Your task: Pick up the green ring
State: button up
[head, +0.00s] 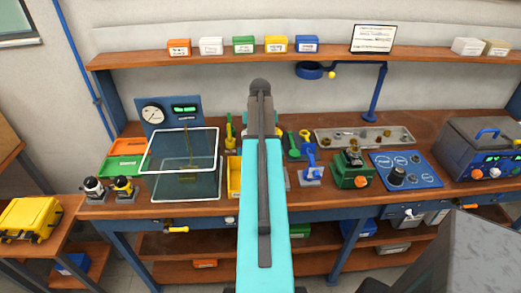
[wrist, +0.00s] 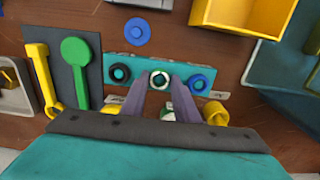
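In the wrist view, a small teal strip (wrist: 177,75) holds three round pieces in a row. The middle one (wrist: 159,79) shows dark green with a pale rim and looks like the green ring. A black ring (wrist: 119,73) is on its left and a blue ring (wrist: 198,83) on its right. My gripper (wrist: 160,84) is open, its two grey fingers apart, with the middle piece showing between the tips. I see nothing held. The height of the tips above the strip is unclear. In the head view my arm hides this spot.
A blue disc (wrist: 137,31) lies beyond the strip. Yellow (wrist: 42,75) and green (wrist: 76,65) tools lie on a dark mat at left. A yellow bin (wrist: 240,18) stands at upper right. A clear-walled box (head: 183,165) and green device (head: 350,170) stand on the bench.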

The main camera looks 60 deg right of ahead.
jog(key=c, duration=0.5)
jog(key=shift+r, duration=0.1)
notch_tip(320, 180, up, 10)
jog(key=b, duration=0.2)
jog(key=shift+b, duration=0.4)
dwell(0.6)
